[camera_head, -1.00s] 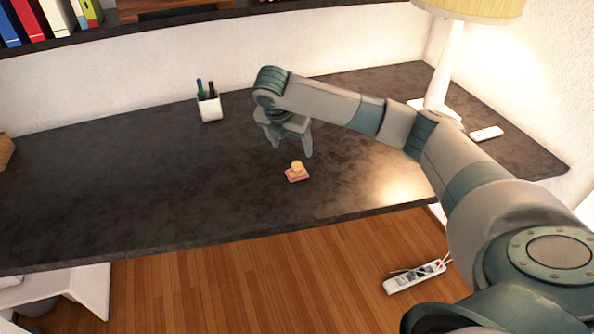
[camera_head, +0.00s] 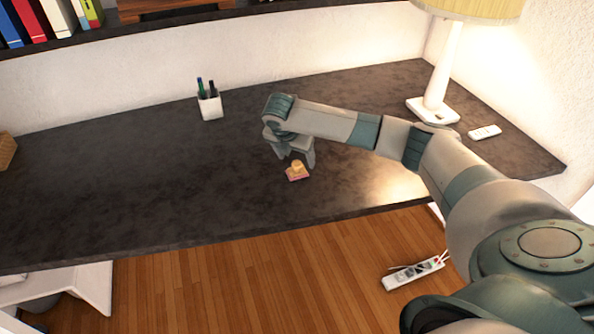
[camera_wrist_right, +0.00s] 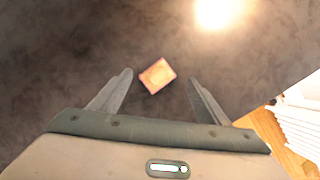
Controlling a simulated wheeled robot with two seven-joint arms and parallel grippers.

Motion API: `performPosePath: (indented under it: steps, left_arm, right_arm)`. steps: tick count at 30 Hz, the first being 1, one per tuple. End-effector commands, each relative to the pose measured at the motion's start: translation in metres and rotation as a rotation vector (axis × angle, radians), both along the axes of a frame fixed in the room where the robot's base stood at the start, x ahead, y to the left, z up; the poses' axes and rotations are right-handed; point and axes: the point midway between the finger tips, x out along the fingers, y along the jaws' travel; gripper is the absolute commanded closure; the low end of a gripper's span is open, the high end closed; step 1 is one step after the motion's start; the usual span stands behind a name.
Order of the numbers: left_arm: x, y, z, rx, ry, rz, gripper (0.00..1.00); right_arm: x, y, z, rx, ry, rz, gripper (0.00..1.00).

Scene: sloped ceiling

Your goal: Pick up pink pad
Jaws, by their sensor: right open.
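The pad also shows in the right wrist view (camera_wrist_right: 157,75), ahead of and between the fingertips. My right gripper (camera_head: 297,160) points down just behind the pad, its fingers spread and empty. In the right wrist view the open right gripper (camera_wrist_right: 160,78) has bare desk between its fingers apart from the pad. Whether the fingertips touch the desk is unclear. My left gripper is not in view.
The dark desk (camera_head: 130,200) is mostly clear. A white pen cup (camera_head: 210,107) stands behind the gripper. A lamp (camera_head: 442,70) and a white remote-like item (camera_head: 485,132) are at the right. A power strip (camera_head: 412,274) lies on the floor past the front edge.

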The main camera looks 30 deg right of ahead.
Motion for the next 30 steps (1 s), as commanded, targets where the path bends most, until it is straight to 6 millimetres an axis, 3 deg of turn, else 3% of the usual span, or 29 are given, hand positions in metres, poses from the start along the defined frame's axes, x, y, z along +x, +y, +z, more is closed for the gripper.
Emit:
performPosePath:
  steps: [12,28,30]
  left_arm:
    - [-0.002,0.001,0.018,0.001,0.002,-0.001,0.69]
    - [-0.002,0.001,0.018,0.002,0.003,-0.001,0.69]
    - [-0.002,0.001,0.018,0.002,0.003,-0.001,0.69]
  right_arm:
    - [0.008,-0.013,-0.041,-0.001,0.002,-0.001,0.31]
    - [0.009,-0.014,-0.045,0.0,0.0,0.0,0.31]
    - [0.009,-0.015,-0.045,0.0,0.0,0.0,0.45]
